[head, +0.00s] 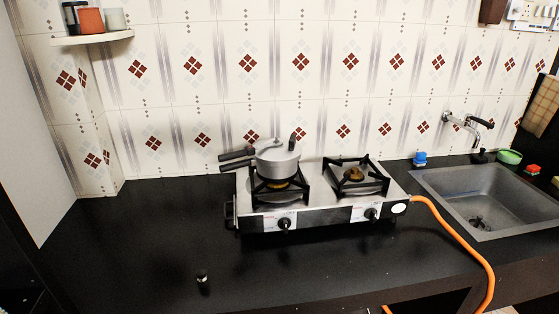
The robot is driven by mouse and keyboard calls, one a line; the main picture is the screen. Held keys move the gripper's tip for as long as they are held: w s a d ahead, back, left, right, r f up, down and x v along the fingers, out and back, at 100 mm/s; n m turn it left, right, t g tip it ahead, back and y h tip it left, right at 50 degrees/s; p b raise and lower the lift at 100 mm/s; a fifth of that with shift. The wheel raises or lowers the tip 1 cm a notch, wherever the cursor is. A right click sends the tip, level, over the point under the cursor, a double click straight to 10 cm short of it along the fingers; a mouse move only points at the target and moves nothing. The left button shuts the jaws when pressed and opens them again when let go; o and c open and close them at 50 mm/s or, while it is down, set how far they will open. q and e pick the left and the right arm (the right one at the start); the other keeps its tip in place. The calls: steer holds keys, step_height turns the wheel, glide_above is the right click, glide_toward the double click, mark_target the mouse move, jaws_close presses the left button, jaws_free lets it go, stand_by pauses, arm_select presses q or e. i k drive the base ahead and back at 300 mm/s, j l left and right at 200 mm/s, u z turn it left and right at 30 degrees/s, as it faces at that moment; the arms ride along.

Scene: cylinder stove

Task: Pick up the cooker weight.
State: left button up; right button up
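A small dark piece with a silvery top, which looks like the cooker weight (202,277), stands on the black counter (130,240) at the front left, apart from the stove. A grey pressure cooker (278,163) with black handles pointing left sits on the left burner of the two-burner stove (322,217). A dark upright piece (292,142) shows at the right of the cooker's lid. Neither of my grippers is in view.
An orange gas hose (460,240) runs from the stove's right side over the counter's front edge. A grey sink (490,195) with a wall tap (468,124) is at the right. A shelf (95,38) hangs upper left. The counter around the small piece is clear.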

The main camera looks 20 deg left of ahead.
mark_target(201, 278)
steer(key=u, duration=1.2)
